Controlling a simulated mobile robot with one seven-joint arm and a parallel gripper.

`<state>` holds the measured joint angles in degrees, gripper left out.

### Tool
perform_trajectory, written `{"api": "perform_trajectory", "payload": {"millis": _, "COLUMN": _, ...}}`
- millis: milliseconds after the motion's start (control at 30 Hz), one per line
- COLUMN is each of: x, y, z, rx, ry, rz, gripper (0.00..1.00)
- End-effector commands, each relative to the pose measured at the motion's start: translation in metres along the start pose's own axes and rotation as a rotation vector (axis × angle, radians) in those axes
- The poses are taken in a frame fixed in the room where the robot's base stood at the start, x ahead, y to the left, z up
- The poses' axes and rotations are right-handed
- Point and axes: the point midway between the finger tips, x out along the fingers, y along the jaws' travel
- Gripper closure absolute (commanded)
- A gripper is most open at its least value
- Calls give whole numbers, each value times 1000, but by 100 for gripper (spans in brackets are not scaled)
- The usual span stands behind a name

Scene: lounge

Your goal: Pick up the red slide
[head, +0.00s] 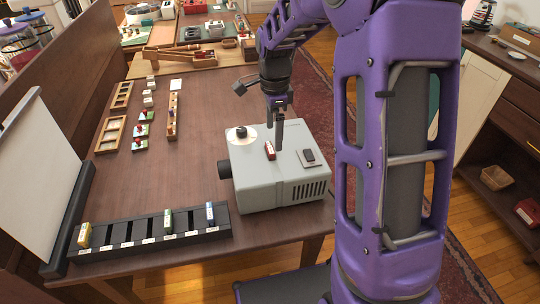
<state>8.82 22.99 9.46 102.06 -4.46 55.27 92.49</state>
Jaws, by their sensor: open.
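The red slide (270,151) is a small red block with a pale edge. My gripper (279,143) is open and points down over the projector, just right of the red slide. Its fingers look edge-on, so I cannot tell whether the slide is between them or touching one.
A black slotted rack (150,243) at the front holds yellow, green and blue slides. Wooden trays (110,134) and small blocks stand at the left. A white screen (45,185) stands at the left edge. The table's middle is clear.

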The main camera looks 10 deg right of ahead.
Motion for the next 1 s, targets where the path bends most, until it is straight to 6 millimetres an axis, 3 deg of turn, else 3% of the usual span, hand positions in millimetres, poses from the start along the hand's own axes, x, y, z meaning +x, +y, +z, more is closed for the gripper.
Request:
{"api": "perform_trajectory", "payload": {"millis": 267, "x": 42, "y": -1, "z": 3, "rx": -1, "ry": 0, "rz": 4, "gripper": 0}}
{"api": "perform_trajectory", "payload": {"millis": 533, "x": 45, "y": -1, "z": 3, "rx": -1, "ry": 0, "rz": 0, "gripper": 0}}
{"api": "perform_trajectory", "payload": {"millis": 1000, "x": 45, "y": -1, "z": 3, "rx": -1, "ry": 0, "rz": 1, "gripper": 83}}
